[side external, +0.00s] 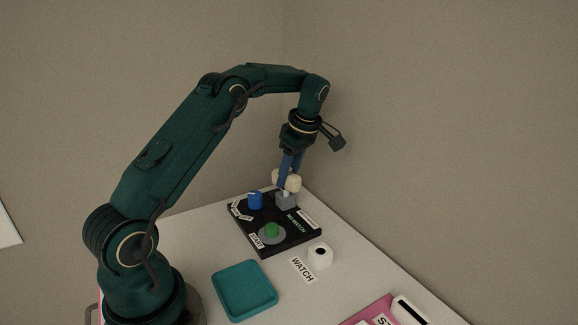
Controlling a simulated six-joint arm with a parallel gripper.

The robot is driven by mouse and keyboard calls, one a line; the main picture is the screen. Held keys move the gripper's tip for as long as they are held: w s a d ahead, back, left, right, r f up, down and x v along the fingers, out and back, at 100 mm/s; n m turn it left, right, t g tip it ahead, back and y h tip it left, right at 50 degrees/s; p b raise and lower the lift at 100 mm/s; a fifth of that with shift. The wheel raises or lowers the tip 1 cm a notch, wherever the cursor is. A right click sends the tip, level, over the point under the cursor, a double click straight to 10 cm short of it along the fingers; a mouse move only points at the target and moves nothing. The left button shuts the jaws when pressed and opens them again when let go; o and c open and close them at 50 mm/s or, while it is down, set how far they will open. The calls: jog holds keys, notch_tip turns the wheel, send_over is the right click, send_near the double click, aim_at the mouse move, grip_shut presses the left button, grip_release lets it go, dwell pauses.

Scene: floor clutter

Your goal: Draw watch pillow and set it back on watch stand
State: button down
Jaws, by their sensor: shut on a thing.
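A cream watch pillow (279,178) shows between and beside the blue fingers of my gripper (288,182), which is shut on it. The fingers point down at the far corner of a black board (288,240). A small grey block (286,201), apparently the watch stand, is on the board directly below the pillow. The fingers partly cover the pillow. I cannot tell whether the pillow touches the block. No watch can be made out on it.
The board also bears a blue cylinder (255,201), a green button (271,230) and labels, one reading "NO WATCH". A white cube (320,255) and a "WATCH" label (302,270) lie nearby. A teal tray (222,291) and a pink item (372,313) are nearer the camera.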

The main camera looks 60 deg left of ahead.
jog(key=shift+r, duration=1.7)
jog(key=shift+s+d+f+n, duration=0.15)
jog(key=shift+s+n, duration=0.1)
jog(key=shift+n, duration=0.25)
jog(key=s+d+r, duration=0.2)
jog(key=d+r, duration=0.1)
jog(key=d, duration=1.4)
jog(key=shift+d+r+n, duration=0.15)
jog(key=shift+d+n, duration=0.15)
jog(key=shift+f, duration=2.95)
jog(key=shift+f, duration=2.05)
